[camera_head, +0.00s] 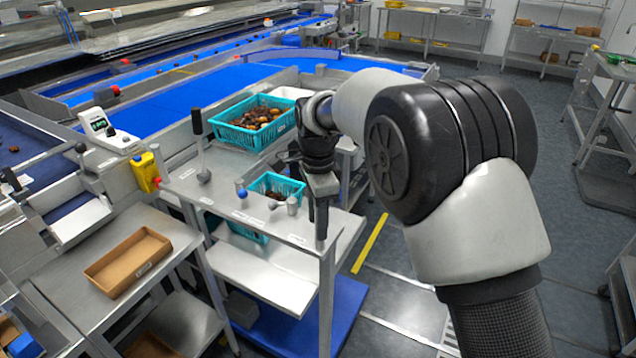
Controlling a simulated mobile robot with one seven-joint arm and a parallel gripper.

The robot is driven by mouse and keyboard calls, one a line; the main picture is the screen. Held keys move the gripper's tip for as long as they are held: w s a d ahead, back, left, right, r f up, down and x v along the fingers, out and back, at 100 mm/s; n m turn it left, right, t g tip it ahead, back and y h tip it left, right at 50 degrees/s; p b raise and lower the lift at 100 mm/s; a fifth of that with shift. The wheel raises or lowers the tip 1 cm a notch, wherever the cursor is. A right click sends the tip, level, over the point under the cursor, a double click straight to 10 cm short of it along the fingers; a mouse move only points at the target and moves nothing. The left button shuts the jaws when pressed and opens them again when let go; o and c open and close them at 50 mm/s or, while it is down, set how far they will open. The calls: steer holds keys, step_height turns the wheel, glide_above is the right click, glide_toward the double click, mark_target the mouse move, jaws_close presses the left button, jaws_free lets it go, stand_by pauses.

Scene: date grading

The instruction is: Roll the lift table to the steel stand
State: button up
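My gripper (320,212) points down at the right end of a steel-topped table (225,197), beside or just over its edge. Its fingers are seen edge-on, so I cannot tell how wide they stand or whether they touch the table. My arm hides the area behind the gripper.
A teal crate (228,138) of dates sits behind the table, and a smaller teal crate (272,180) sits near my gripper. Blue conveyors (180,105) run behind. Grey floor (590,240) with a yellow line (371,243) is open right of the table. Workbenches stand farther back.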

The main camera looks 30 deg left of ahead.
step_height(320, 180, up, 13)
steer(key=shift+f+p, duration=0.1)
steer(key=shift+p, duration=0.25)
